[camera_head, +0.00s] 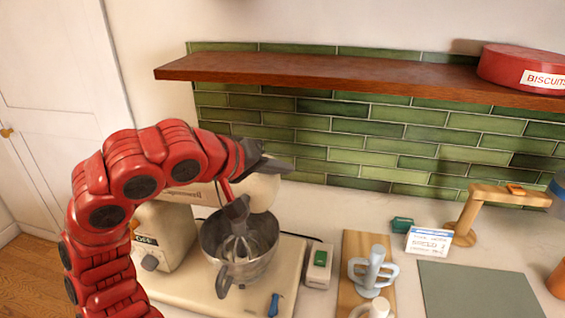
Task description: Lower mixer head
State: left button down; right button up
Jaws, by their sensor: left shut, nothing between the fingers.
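The cream stand mixer stands on the counter at left centre, with its base (160,244) and an OFF label showing. Its mixer head (262,192) is partly hidden behind my left arm, so its exact tilt is hard to tell. The whisk (240,247) hangs from the head and reaches into the steel bowl (262,262). My left gripper (277,165) is shut and empty, over the top of the mixer head. I cannot tell whether it touches the head. My right gripper is out of view.
A wooden shelf (330,75) with a red biscuit tin (520,66) runs above the counter. To the right stand a small white box with a green top (319,266), pale mugs (373,270) on a wooden board, a label card (428,241) and a wooden stand (466,218).

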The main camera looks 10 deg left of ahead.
pick_arm(q)
jog(key=shift+w+a+f, duration=0.1)
jog(key=shift+a, duration=0.25)
